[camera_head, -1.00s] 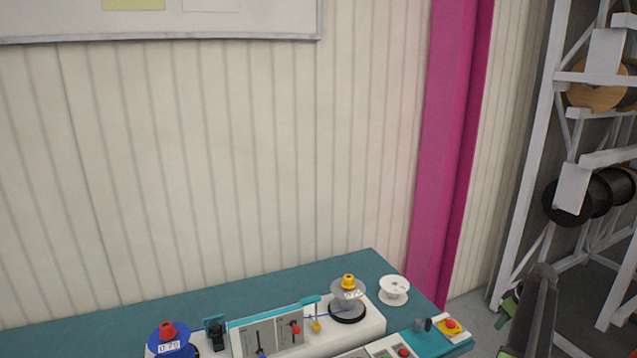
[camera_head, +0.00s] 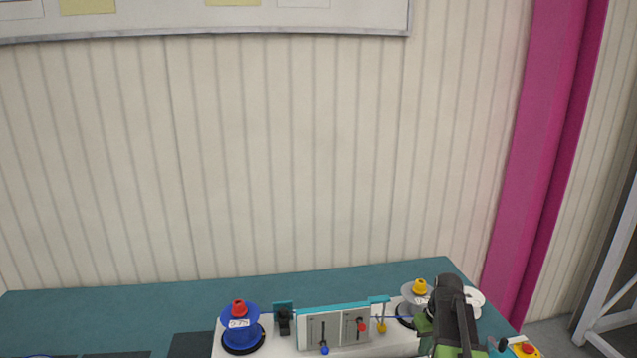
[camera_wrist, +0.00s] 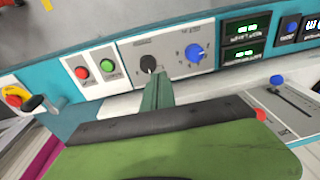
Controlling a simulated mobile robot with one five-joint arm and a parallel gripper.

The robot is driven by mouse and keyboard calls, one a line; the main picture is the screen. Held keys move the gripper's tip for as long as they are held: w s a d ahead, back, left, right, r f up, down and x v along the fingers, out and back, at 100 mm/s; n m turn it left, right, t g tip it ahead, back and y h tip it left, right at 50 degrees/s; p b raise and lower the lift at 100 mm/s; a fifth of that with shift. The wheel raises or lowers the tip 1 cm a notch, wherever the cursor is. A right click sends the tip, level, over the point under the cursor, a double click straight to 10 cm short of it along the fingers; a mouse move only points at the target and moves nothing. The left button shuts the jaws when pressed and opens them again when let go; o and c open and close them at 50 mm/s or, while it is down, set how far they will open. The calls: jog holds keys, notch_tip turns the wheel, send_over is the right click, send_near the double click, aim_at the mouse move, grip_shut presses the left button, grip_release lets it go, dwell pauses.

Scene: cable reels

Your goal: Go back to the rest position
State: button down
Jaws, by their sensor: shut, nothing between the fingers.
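My gripper (camera_wrist: 158,90) shows in the wrist view as narrow green fingers, shut and empty. In that picture its tips overlap the lower edge of a control panel (camera_wrist: 130,55), close to a black knob; I cannot tell if they touch. In the head view my dark and green arm rises at the lower right, in front of the bench machine (camera_head: 385,338). It partly hides the grey reel with a yellow top (camera_head: 415,291) and the white reel (camera_head: 476,299).
A blue reel with a red top (camera_head: 240,318) stands at the machine's left end. The teal bench (camera_head: 110,310) is mostly clear along the wall. An emergency stop (camera_head: 527,349) is at the lower right. A magenta column (camera_head: 540,150) stands right of the bench.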

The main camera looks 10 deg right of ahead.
jog(key=s+a, duration=0.3)
jog(key=a, duration=0.9)
jog(key=s+a+f+g, duration=0.1)
jog(key=s+a, duration=0.2)
jog(key=a, duration=1)
jog(key=shift+a+h+b, duration=0.3)
jog(key=shift+h+b, duration=0.1)
jog(key=shift+b, duration=0.05)
